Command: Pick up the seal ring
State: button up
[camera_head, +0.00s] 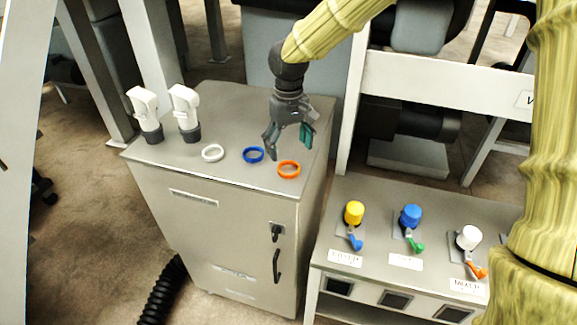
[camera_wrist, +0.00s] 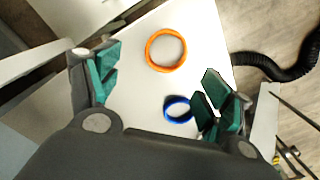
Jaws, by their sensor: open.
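Three rings lie flat in a row on the grey cabinet top (camera_head: 230,110): a white ring (camera_head: 213,153), a blue ring (camera_head: 253,155) and an orange ring (camera_head: 289,169). I cannot tell which one is the seal ring. My gripper (camera_head: 289,146) is open and empty, pointing down above the cabinet top near the blue and orange rings. In the wrist view the orange ring (camera_wrist: 166,50) shows beyond and between the open fingers (camera_wrist: 158,92). The blue ring (camera_wrist: 178,109) is close beside the right finger and partly hidden. The white ring is not visible there.
Two white-and-black devices (camera_head: 146,114) (camera_head: 185,112) stand at the cabinet's back left. A lower bench (camera_head: 400,260) on the right holds yellow (camera_head: 354,212), blue (camera_head: 411,215) and white (camera_head: 469,237) knobs with levers. A white frame post (camera_head: 352,85) rises beside the cabinet. A black hose (camera_head: 163,290) lies on the floor.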

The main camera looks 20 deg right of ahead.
aim_at(287, 169)
jog(key=shift+s+a+f+p, duration=0.15)
jog(key=shift+f+p, duration=0.25)
jog(key=shift+f, duration=0.05)
jog(key=shift+s+a+f+p, duration=0.1)
jog(key=shift+f+p, duration=0.3)
jog(key=shift+f, duration=0.05)
jog(key=shift+f+p, duration=0.55)
jog(key=shift+f, duration=1.25)
jog(key=c, duration=0.9)
